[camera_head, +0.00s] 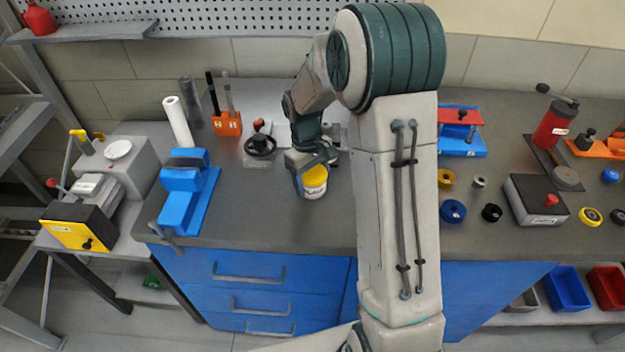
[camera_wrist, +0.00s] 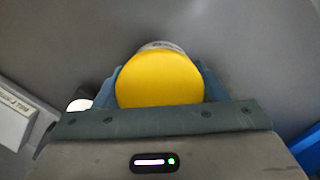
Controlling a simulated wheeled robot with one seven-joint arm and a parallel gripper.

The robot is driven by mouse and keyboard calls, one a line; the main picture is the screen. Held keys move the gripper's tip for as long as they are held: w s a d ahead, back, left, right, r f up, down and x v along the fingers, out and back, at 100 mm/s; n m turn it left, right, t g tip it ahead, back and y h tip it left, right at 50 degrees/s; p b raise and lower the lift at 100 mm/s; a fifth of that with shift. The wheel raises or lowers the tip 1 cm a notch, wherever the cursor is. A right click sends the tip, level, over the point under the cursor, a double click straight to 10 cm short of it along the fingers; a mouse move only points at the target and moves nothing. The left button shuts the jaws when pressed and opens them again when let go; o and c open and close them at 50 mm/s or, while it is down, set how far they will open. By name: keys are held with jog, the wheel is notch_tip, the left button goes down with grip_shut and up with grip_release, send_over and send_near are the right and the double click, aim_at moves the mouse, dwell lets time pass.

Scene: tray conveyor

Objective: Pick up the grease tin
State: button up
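The grease tin is a white tin with a yellow lid (camera_head: 314,177). It is upright at the middle of the workbench, below my bent arm. My gripper (camera_head: 311,180) reaches down around it, with a blue finger visible at its left side. In the wrist view the round yellow lid (camera_wrist: 160,80) fills the space between the two blue fingers. Both fingers lie against its sides, so my gripper looks shut on the tin. The lower part of the tin is mostly hidden there. I cannot tell whether its base touches the bench.
A blue vise (camera_head: 186,190) stands to the left, with an orange tool holder (camera_head: 227,124) and a black-knobbed fixture (camera_head: 260,146) behind. Right of my arm are a blue-and-red press (camera_head: 460,132), several rings and a black box (camera_head: 536,200). The bench (camera_head: 290,225) in front is clear.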

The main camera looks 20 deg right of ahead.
jog(key=shift+c, duration=0.8)
jog(key=shift+r, duration=0.1)
